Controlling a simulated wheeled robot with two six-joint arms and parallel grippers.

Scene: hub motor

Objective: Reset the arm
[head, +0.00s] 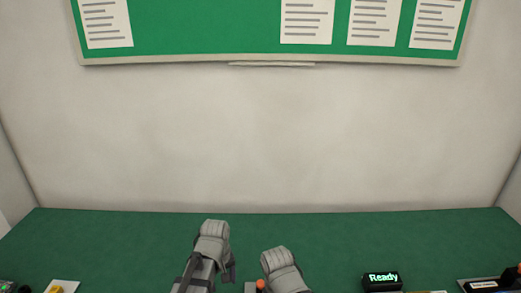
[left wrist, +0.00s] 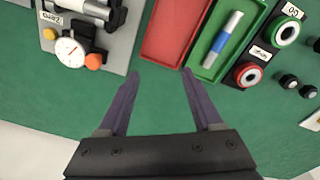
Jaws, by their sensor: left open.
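My left arm (head: 212,245) comes up at the bottom centre of the head view, over the green table. My left gripper (left wrist: 161,73) shows best in the left wrist view, where its two dark fingers stand wide apart with nothing between them. The fingertips are near the edges of a red tray (left wrist: 170,30) and a green tray (left wrist: 198,66), apparently above the table. Another grey arm part (head: 281,270), apparently of my right arm, shows to the right in the head view. Its fingers are not visible.
The green tray holds a blue and white cylinder (left wrist: 228,40). A dial gauge (left wrist: 71,50) sits on a grey plate beside an orange knob (left wrist: 95,62). Round buttons (left wrist: 248,75) stand on the other side. A "Ready" display (head: 382,280) is at the lower right. The table's back is clear.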

